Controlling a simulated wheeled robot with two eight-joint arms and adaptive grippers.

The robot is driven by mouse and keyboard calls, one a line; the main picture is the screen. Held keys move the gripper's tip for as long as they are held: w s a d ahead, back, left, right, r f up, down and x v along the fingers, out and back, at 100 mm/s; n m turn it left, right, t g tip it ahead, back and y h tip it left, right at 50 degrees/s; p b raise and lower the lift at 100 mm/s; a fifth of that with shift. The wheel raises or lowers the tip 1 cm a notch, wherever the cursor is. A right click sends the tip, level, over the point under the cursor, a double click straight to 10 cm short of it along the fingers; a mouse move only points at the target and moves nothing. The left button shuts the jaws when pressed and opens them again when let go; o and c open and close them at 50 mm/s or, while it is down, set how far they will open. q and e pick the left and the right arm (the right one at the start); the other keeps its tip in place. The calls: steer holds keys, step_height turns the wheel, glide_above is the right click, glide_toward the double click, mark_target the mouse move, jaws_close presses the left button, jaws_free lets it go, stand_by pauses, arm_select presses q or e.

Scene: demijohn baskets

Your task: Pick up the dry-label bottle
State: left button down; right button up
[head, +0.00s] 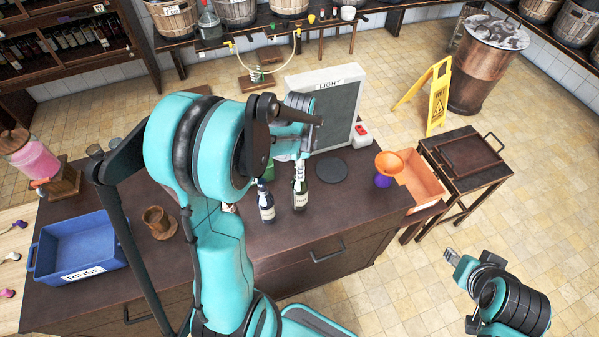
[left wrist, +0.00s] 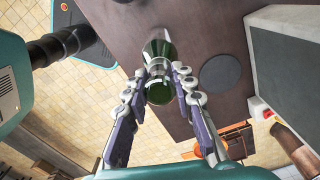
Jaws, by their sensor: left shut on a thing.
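A dark bottle with a white label (head: 300,198) is upright over the dark table, in front of the round black disc. Its label is too small to read. My left gripper (head: 300,172) comes down from above and is shut on it near the neck. In the left wrist view the fingers (left wrist: 161,72) close around the green glass (left wrist: 159,91) from both sides. I cannot tell whether its base touches the table. A second dark bottle with a pale label (head: 266,206) stands just to its left. My right gripper (head: 455,257) is off the table at lower right, too small to judge.
A LIGHT panel (head: 338,98) and the black disc (head: 331,170) are behind the held bottle. An orange funnel (head: 389,163) and orange crate (head: 421,180) are to the right. A blue RINSE tub (head: 78,247) and brown mug (head: 158,221) are left.

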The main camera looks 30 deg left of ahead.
arm_select(q)
steer(key=shift+r, duration=0.8)
steer(key=s+d+r, duration=0.2)
steer(key=d+r, duration=0.5)
steer(key=d, duration=0.4)
steer(key=shift+d, duration=0.25)
steer(key=shift+s+f, duration=0.1)
steer(key=shift+s, duration=0.1)
